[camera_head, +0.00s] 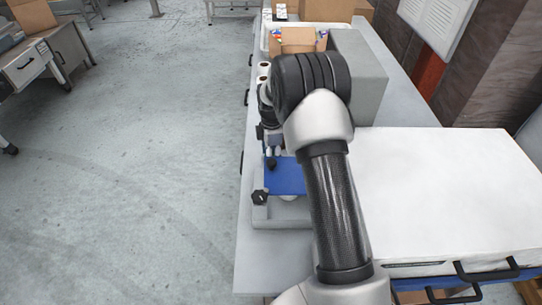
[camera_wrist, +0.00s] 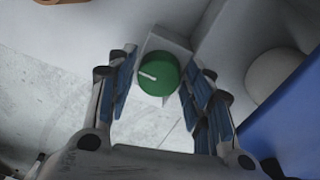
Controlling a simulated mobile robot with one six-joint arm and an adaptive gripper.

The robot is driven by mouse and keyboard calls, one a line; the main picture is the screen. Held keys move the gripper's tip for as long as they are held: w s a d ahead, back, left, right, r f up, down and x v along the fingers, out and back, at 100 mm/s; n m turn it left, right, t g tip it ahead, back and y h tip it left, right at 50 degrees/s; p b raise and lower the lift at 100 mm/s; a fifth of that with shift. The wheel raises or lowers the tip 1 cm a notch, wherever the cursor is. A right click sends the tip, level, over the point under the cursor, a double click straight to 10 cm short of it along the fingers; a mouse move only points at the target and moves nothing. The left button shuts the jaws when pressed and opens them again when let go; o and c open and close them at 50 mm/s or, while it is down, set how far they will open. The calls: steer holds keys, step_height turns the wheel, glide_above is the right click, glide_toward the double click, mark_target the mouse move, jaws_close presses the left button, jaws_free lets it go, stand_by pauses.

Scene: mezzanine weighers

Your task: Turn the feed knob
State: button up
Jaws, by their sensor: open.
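The feed knob, a round green knob with a white pointer line (camera_wrist: 159,74), sits on a pale grey block (camera_wrist: 166,41) in the wrist view. The pointer line lies nearly level, slightly tilted, on the left half of its face. My gripper (camera_wrist: 160,63) is open, with one blue-padded finger on each side of the knob. Small gaps show between the fingers and the knob, and I see no contact. In the head view my arm hides the gripper, and I cannot make out the green knob there.
A microscope-like instrument with a blue stage (camera_head: 287,178) stands on the long bench (camera_head: 262,255). A large white case (camera_head: 440,185) is right of my arm. A grey box (camera_head: 362,80) and cardboard boxes (camera_head: 298,41) are behind. A blue surface (camera_wrist: 292,125) is close right of my fingers.

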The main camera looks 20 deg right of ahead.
steer(key=c, duration=0.8)
